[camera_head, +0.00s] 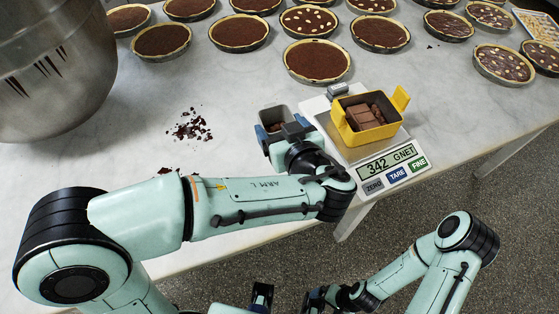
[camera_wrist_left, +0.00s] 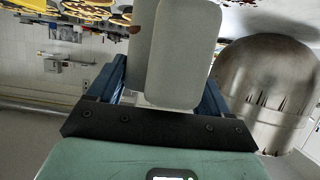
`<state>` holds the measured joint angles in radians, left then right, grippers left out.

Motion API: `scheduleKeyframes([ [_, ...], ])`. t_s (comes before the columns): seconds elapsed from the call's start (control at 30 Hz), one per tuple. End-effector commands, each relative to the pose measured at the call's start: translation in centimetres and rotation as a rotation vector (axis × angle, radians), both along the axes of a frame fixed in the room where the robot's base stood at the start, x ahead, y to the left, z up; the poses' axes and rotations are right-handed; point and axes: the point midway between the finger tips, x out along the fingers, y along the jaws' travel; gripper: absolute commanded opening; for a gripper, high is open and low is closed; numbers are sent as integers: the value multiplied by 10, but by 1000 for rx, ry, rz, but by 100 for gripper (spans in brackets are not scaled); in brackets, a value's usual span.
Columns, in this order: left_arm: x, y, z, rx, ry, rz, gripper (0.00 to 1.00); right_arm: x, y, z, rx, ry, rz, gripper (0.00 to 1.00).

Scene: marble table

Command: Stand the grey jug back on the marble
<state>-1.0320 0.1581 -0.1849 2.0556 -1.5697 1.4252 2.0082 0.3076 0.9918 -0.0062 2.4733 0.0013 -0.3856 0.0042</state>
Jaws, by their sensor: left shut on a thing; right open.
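The grey jug (camera_head: 264,135) is left of the scale, its open top facing the head camera with some brown matter inside. My left gripper (camera_head: 290,133) is shut on it. In the left wrist view the grey jug (camera_wrist_left: 185,55) fills the space between the blue fingers, with a brown bit at its edge. I cannot tell whether its base touches the marble (camera_head: 240,165). My right gripper (camera_head: 308,299) is low at the bottom edge of the head view, partly cut off, and open, away from the table.
A scale (camera_head: 391,172) reading 342 g carries a yellow tin (camera_head: 366,135) of chocolate pieces. Dark crumbs (camera_head: 192,127) lie on the marble to the left. A large metal bowl (camera_head: 50,65) stands at the left. Several chocolate tarts (camera_head: 317,62) line the back.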

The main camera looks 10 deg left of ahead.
Motion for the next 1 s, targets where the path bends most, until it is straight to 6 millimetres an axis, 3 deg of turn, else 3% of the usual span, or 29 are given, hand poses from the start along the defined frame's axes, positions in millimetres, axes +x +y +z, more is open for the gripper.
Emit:
scheduleKeyframes([
  [0.1, 0, 0, -34, 8, 4, -2, 47, 0, 0, -1, 0, 1, 0, 93],
  [0.3, 0, 0, -76, 3, 2, -2, 47, -1, 0, -2, 0, 1, 0, 93],
  [0.5, 1, 0, -93, 1, -2, -1, 47, -1, 0, -2, 0, 1, 0, 93],
  [0.73, 1, 0, -126, 2, 0, 0, 47, -1, 0, -3, 0, 1, 0, 93],
  [1.0, 1, 0, -131, -3, -2, 0, 47, -1, 0, -3, 0, 1, 0, 93],
])
